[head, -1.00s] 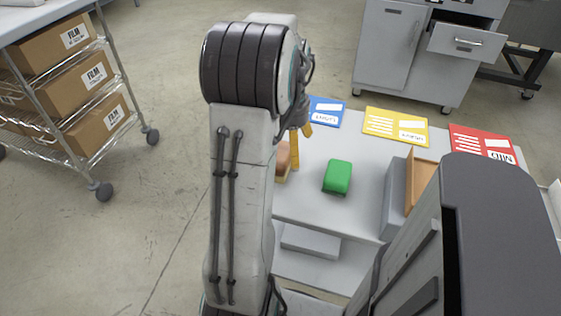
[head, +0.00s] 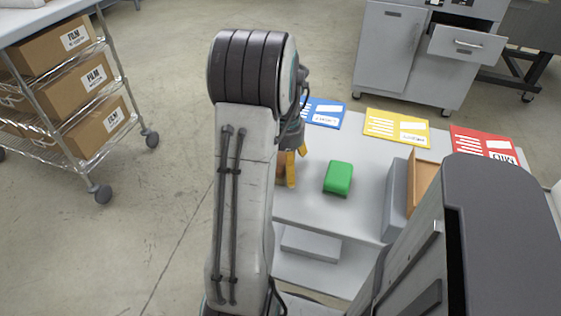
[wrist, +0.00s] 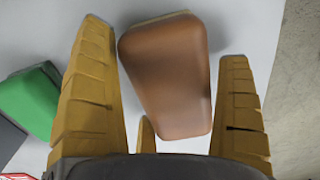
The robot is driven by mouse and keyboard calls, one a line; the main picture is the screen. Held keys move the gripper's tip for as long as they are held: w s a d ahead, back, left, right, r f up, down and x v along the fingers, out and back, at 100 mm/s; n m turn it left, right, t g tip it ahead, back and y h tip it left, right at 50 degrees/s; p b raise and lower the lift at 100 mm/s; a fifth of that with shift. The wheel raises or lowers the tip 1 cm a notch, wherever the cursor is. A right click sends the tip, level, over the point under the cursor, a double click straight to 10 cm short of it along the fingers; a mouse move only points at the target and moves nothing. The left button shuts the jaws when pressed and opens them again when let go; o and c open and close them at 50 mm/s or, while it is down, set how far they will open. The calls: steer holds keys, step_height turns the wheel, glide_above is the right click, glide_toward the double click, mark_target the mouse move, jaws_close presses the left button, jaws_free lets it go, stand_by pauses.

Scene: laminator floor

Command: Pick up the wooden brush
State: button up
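The wooden brush (wrist: 168,75) shows in the wrist view as a brown, rounded block with a paler edge at its far end. It lies on the light grey table top (head: 375,165). My gripper (wrist: 170,65) is open, with one yellow finger to each side of the brush. A gap shows between the brush and the right finger; the left finger is close to its edge, and I cannot tell if they touch. In the head view my gripper (head: 292,168) is partly behind my arm, and only a small part of the brush (head: 281,170) shows.
A green block (head: 338,178) lies right of the gripper. Blue (head: 325,112), yellow (head: 396,126) and red (head: 484,143) cards lie along the far edge. A grey bin with an orange-brown panel (head: 422,180) stands at right. A rack of film boxes (head: 75,90) stands left.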

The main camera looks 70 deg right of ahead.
steer(key=c, duration=1.1)
